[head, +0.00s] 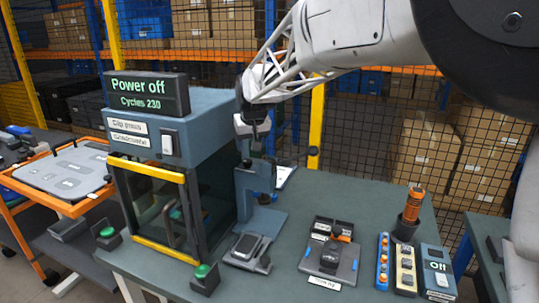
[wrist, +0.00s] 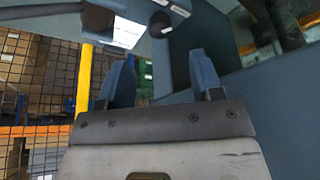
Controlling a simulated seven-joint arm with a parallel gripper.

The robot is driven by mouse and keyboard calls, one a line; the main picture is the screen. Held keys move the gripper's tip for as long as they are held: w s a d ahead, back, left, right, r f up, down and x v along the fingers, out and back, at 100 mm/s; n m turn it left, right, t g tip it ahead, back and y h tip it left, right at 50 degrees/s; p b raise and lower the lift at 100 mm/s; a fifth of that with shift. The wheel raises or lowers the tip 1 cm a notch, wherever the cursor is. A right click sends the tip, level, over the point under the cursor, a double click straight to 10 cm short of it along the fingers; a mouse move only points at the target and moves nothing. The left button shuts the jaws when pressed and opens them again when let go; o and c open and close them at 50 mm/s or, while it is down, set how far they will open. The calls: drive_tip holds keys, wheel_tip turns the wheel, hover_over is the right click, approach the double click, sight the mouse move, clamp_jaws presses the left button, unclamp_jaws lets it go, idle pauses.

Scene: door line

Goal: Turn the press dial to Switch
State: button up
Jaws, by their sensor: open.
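The clip press (head: 205,115) is a blue-grey machine at the left of the bench. Its display (head: 147,94) reads "Power off" and "Cycles 230". A white rocker switch (head: 167,142) is on its front beside two labels. My gripper (head: 254,132) is by the press's right side, high above the bench. In the wrist view my gripper (wrist: 163,78) has its two blue fingers apart with nothing between them. A dark round knob (wrist: 160,22) with a pale label is just beyond the fingertips, apart from them. I cannot tell whether it is the dial, or read its setting.
A small hand press (head: 262,215) with a ball-ended lever stands right of the clip press. Green buttons (head: 205,277), a fixture (head: 331,257), a screwdriver in a holder (head: 407,225) and a box reading "Off" (head: 438,270) are on the bench. Mesh fencing stands behind.

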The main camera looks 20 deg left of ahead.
sight(248, 160)
drive_tip(key=shift+w+d+n+g+y, duration=0.15)
drive_tip(key=shift+w+n+g+y, duration=0.1)
drive_tip(key=shift+n, duration=0.55)
drive_tip(key=shift+w+d+n+g+y, duration=0.15)
drive_tip(key=shift+w+n+y, duration=0.1)
drive_tip(key=shift+n, duration=0.55)
drive_tip(key=shift+x, duration=3.85)
drive_tip(key=shift+c, duration=0.4)
